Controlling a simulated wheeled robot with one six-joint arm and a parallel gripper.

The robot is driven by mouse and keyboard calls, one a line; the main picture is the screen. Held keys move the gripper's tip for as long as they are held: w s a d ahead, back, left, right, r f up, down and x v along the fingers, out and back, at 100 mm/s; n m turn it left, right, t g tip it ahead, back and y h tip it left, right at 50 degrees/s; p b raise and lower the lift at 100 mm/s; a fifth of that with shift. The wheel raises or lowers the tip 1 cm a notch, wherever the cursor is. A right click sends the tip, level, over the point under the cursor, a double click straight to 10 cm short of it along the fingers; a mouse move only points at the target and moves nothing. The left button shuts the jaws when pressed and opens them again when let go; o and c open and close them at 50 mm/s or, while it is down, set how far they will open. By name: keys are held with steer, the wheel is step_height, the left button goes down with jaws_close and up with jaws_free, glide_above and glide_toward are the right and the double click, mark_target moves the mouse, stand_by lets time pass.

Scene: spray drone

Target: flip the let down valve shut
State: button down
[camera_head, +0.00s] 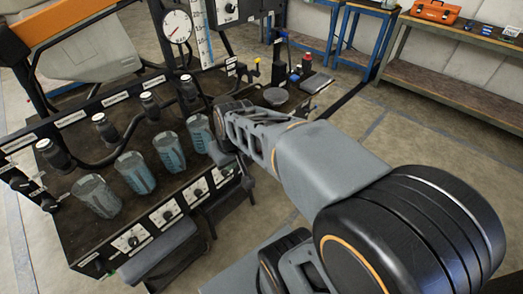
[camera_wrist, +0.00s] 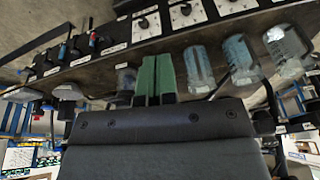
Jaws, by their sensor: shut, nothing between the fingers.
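The let down valve cannot be told for certain, because the labels are too small to read. In the wrist view, small fittings with coloured handles, one with a red part (camera_wrist: 95,41), stand on the bench at the upper left, beside white labels. My gripper (camera_wrist: 155,77) shows in the wrist view with its two green fingers together and nothing between them. The fingers lie over the bench edge, between a clear cup on the left and blue-tinted cups on the right. They are apart from the coloured fittings. In the head view my arm hides the fingers.
The dark bench (camera_head: 70,228) carries a row of clear cups (camera_head: 134,172) below black nozzles (camera_head: 104,127). A round gauge (camera_head: 177,26) stands behind. Knob panels (camera_head: 127,239) line the front edge. A red-topped bottle (camera_head: 306,62) stands at the far end. Open floor lies to the right.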

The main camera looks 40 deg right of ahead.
steer(key=w+d+f+t+b, duration=0.1)
steer(key=w+d+f, duration=0.3)
steer(key=d, duration=0.4)
steer(key=w+d+f+n+b, duration=0.1)
steer(key=w+d+f+b, duration=0.2)
steer(key=d, duration=0.6)
steer(key=w+d+f+t+b, duration=0.1)
steer(key=w+d+f+b, duration=0.1)
steer(key=w+d+f, duration=0.4)
steer(key=d+f, duration=0.2)
steer(key=d, duration=0.1)
steer(key=shift+w+d+f+n+t, duration=0.2)
steer(key=shift+f+n+t, duration=0.05)
steer(key=shift+n+t, duration=0.05)
steer(key=b+x, duration=0.2)
steer(key=x, duration=1.2)
steer(key=shift+a, duration=0.25)
steer(key=shift+f+b, duration=0.15)
steer(key=shift+b, duration=0.25)
